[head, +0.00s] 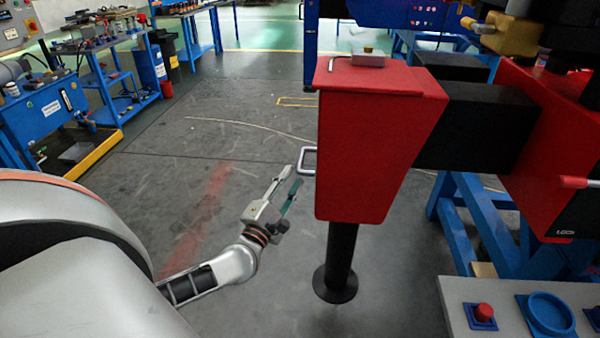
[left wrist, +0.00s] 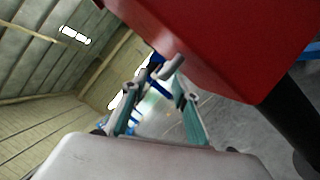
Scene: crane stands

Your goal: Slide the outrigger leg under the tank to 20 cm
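The outrigger leg has a red box-shaped housing (head: 370,150) on a black horizontal beam (head: 475,125), with a black post and round foot (head: 335,284) below. A pale loop handle (head: 307,160) sticks out from the housing's left side. My left gripper (head: 291,178) is just left of the housing, its fingertips close to the handle. In the left wrist view its two fingers (left wrist: 158,95) are apart. The grey handle end (left wrist: 172,68) shows near the fingertips there; contact is unclear. The red housing (left wrist: 235,40) fills the upper right. My right gripper is not in view.
A second red block (head: 545,135) stands at the right on the beam, above blue trestles (head: 478,225). A grey panel (head: 500,310) with a red button is at lower right. Blue workbenches (head: 45,115) line the left. The floor left of the leg is clear.

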